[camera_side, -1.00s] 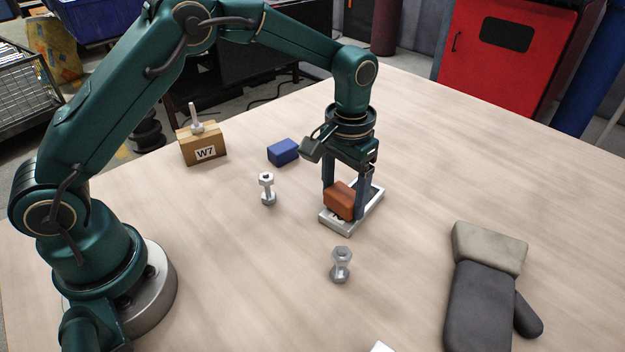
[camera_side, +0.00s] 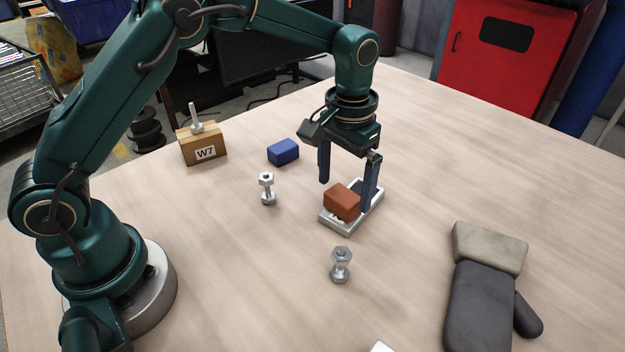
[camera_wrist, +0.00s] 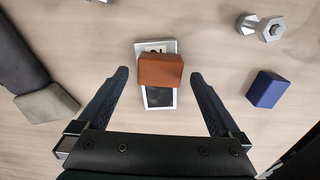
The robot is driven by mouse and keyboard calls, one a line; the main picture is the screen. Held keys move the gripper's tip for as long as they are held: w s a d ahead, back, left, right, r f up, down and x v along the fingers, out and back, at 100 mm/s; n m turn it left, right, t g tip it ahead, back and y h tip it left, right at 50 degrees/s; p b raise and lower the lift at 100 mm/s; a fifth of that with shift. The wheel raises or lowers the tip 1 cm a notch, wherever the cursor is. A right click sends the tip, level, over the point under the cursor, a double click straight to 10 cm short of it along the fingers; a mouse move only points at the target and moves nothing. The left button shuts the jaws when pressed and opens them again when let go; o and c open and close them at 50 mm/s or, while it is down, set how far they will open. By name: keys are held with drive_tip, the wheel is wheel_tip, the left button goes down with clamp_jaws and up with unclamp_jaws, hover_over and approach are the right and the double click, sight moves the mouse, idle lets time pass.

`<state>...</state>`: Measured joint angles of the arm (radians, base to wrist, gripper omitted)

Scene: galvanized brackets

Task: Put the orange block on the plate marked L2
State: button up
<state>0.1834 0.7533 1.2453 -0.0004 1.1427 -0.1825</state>
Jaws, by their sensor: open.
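The orange block (camera_side: 342,202) rests on a light metal plate (camera_side: 337,229) near the middle of the table. In the wrist view the block (camera_wrist: 160,70) lies across the plate (camera_wrist: 171,46), covering its middle. A dark marking shows at the plate's far end, partly hidden by the block, so I cannot read it in full. My gripper (camera_side: 346,182) is open and empty, its fingers wide apart just above and behind the block. In the wrist view the fingertips (camera_wrist: 159,73) stand on either side of the block, clear of it.
A blue block (camera_side: 283,152) lies behind left. A wooden box marked W7 (camera_side: 203,148) stands at the back left. A grey glove (camera_side: 481,290) lies at the right. White thing at front edge (camera_side: 381,347).

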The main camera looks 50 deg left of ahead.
sight(343, 195)
wheel_tip(343, 195, up, 9)
drive_tip(key=s+a+r+t, duration=0.35)
drive_tip(key=s+r, duration=0.25)
drive_tip(key=s, duration=0.2)
drive_tip(key=s+a+f+t, duration=0.2)
drive_tip(key=s+a+f, duration=0.1)
drive_tip(key=s, duration=0.7)
drive_tip(key=shift+s+f, duration=0.3)
drive_tip(key=shift+f, duration=0.45)
